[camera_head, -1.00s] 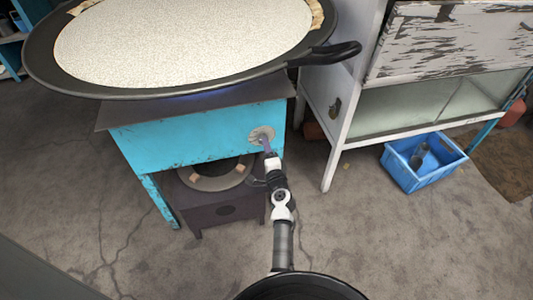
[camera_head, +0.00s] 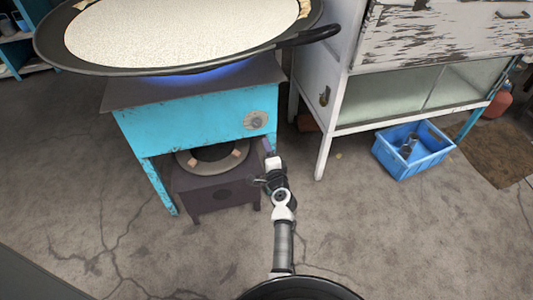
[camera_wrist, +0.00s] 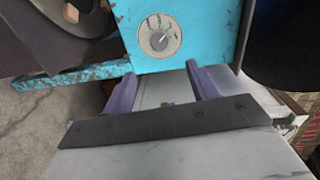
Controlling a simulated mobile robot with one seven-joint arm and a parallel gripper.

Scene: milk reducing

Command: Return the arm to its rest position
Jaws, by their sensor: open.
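My gripper (camera_wrist: 163,84) shows in the wrist view with its two purple fingers apart and nothing between them. In the head view my gripper (camera_head: 270,150) is at the end of my arm, in front of the blue stove (camera_head: 190,135). It is apart from the round control knob (camera_head: 256,120) on the stove's front. The knob also shows in the wrist view (camera_wrist: 160,37), just beyond the fingertips. A blue flame (camera_head: 215,74) burns under the wide black pan (camera_head: 150,70), which holds a pale speckled layer (camera_head: 180,30).
A dark box-like unit (camera_head: 215,190) with a ring on top stands under the stove. A white worn cabinet (camera_head: 340,115) stands to the right. A blue crate (camera_head: 425,158) holding dark items sits on the floor. The concrete floor (camera_head: 380,240) in front is clear.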

